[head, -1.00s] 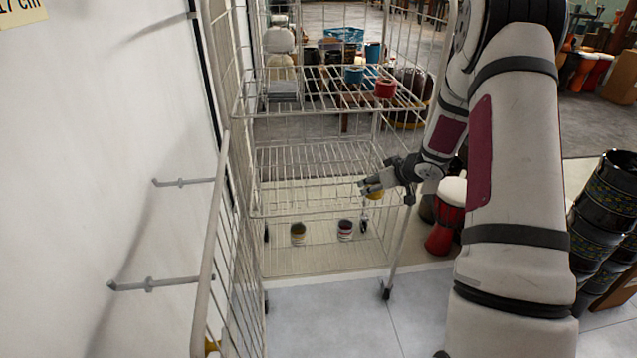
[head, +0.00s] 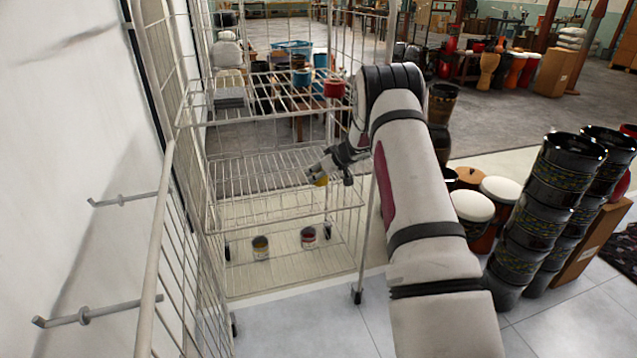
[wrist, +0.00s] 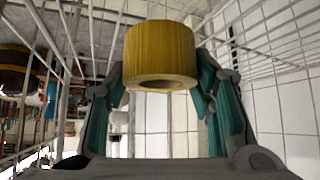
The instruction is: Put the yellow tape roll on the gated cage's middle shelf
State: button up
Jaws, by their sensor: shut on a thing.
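The yellow tape roll (wrist: 160,52) is held between the teal-padded fingers of my gripper (head: 318,174), in the upper middle of the wrist view. In the head view only a small part of the roll (head: 321,181) shows below the fingers. The wire cage (head: 362,230) stands ahead, its gate panel (head: 160,240) swung open on the left. My gripper is at the cage's right side, between its top shelf and middle shelf (head: 250,168), with the roll apparently above the middle shelf's right part. The gap between roll and shelf is unclear.
The middle shelf looks empty. A red roll (head: 334,88) and a teal roll (head: 301,77) sit on the top shelf. Two small cans (head: 260,248) (head: 308,237) stand at the bottom. Drums (head: 545,215) crowd the right; a white wall is left.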

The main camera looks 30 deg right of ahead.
aim_at(319, 181)
jog(key=shift+w+f, duration=0.1)
jog(key=shift+w, duration=0.4)
jog(key=shift+f+b, duration=0.95)
jog(key=shift+f, duration=0.7)
jog(key=shift+f, duration=0.2)
jog(key=o, duration=1.3)
jog(key=shift+r, duration=0.1)
jog(key=shift+r, duration=0.15)
jog(key=p+v, duration=0.3)
jog(key=v, duration=0.9)
jog(key=shift+d+p, duration=0.1)
jog(key=shift+p, duration=0.2)
